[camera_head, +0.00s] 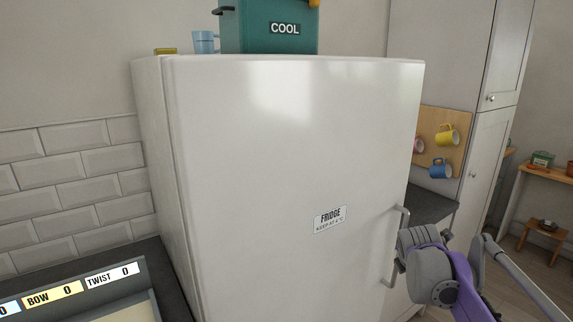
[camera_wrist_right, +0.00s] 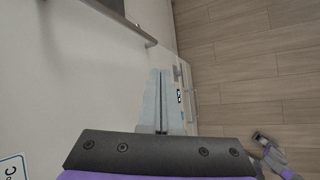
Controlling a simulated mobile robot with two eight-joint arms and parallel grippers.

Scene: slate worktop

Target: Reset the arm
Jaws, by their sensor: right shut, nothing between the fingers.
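My right arm (camera_head: 432,272), grey and purple, is at the lower right in the head view, beside the handle (camera_head: 388,246) of the white fridge (camera_head: 270,170). Its fingers are hidden there. In the right wrist view my right gripper (camera_wrist_right: 159,74) is shut and empty, its pale fingers together. The fridge handle (camera_wrist_right: 125,22) passes beyond the fingertips at the upper left, and the fingers look apart from it. A small grey and purple part of mine (camera_wrist_right: 270,155) shows at the lower right of the wrist view, perhaps my left arm; its jaws cannot be made out.
A teal COOL box (camera_head: 268,27) and a blue cup (camera_head: 205,42) stand on the fridge. A labelled tray (camera_head: 70,288) is at the lower left. Mugs hang on a wooden board (camera_head: 440,135) behind. The wooden floor (camera_wrist_right: 250,75) beside the fridge looks clear.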

